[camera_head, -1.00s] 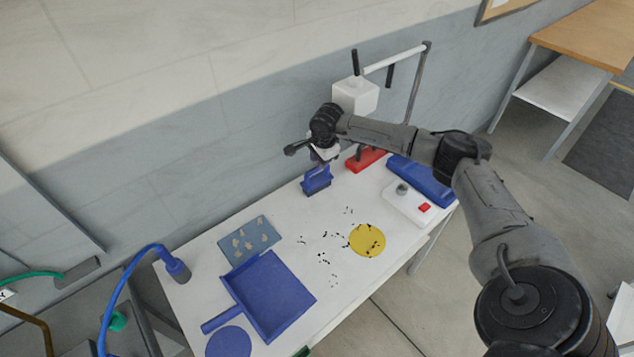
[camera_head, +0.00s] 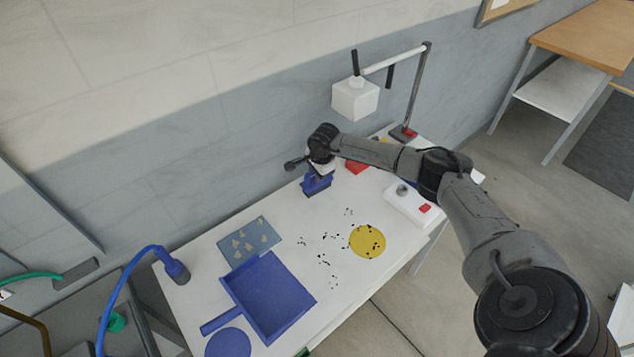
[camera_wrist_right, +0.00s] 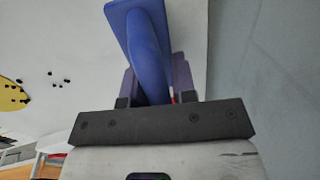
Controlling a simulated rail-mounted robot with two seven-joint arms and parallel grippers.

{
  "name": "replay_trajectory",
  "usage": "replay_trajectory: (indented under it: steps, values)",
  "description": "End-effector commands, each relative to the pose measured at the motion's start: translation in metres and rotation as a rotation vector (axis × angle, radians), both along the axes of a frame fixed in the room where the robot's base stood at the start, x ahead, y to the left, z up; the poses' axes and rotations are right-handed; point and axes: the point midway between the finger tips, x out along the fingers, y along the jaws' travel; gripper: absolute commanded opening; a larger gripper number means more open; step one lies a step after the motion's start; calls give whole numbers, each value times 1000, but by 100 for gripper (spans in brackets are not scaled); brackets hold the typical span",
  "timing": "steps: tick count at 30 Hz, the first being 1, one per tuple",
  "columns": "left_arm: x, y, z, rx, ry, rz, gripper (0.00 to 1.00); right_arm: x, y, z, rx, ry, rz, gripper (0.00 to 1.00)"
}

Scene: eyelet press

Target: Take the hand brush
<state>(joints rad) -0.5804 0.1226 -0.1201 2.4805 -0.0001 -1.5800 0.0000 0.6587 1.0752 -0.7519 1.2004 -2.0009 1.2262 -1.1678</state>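The hand brush (camera_head: 318,187) is blue and stands near the back edge of the white table, by the wall. In the right wrist view its blue handle and block (camera_wrist_right: 150,35) fill the top middle. My right gripper (camera_head: 319,174) is down over the brush from above. In the right wrist view its two fingers (camera_wrist_right: 155,87) stand on either side of the handle. A small gap with red behind it shows beside the right finger, so the gripper looks open around the handle. My left gripper is out of view.
A blue dustpan (camera_head: 268,297), a plate with beige pieces (camera_head: 248,240), a yellow disc (camera_head: 367,241) and scattered black bits lie on the table. A white box with a red button (camera_head: 408,204) is at right. A white lamp (camera_head: 355,98) hangs behind.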

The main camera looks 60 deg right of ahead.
Motion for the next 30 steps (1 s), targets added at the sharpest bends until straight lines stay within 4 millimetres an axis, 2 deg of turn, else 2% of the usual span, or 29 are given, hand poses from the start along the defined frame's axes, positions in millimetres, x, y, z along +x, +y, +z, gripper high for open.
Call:
replay_trajectory:
  steps: [2,10,23,30]
  values:
    - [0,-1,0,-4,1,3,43,0,0,0,0,0,0,25]
    - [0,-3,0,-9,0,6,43,0,0,0,0,0,0,0]
    - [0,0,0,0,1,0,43,0,0,5,1,-1,0,0]
    - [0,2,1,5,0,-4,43,1,0,31,-1,-3,1,0]
